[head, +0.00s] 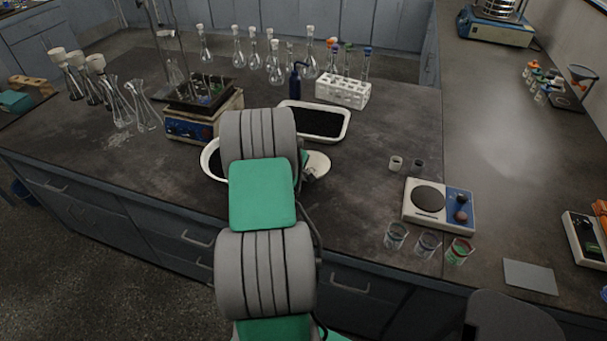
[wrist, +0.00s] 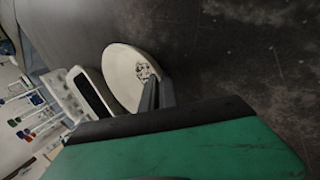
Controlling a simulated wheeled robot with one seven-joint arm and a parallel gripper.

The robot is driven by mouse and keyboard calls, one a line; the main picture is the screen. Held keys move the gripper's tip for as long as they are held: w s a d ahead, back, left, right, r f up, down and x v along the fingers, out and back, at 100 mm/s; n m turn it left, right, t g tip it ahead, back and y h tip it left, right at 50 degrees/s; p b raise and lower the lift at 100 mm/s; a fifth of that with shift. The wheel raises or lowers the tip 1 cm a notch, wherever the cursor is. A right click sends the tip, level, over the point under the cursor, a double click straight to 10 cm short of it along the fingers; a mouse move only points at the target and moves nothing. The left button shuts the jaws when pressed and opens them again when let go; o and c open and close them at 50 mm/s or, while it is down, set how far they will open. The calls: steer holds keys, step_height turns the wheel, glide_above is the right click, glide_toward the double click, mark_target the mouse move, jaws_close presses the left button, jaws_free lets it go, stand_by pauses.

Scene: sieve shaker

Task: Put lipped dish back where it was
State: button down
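The lipped dish is a round, shallow cream-white dish (wrist: 122,72) in the wrist view, with a small patch of grey bits inside near its right rim. In the head view it (head: 319,162) shows just right of my arm's end, partly hidden. My gripper's dark fingers (wrist: 155,90) lie close together across the dish's rim and appear shut on it. In the head view my gripper (head: 309,173) is mostly hidden behind my arm. Whether the dish touches the bench is hard to tell.
A white tray of dark material (head: 345,124) and a white tube rack (head: 343,90) stand behind. A larger white basin (head: 206,160) is partly hidden by my arm. A hotplate (head: 193,129) stands left, a balance-like device (head: 438,205) right.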

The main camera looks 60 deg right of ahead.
steer(key=shift+f, duration=0.15)
steer(key=c, duration=1.6)
jaws_free()
steer(key=shift+c, duration=0.2)
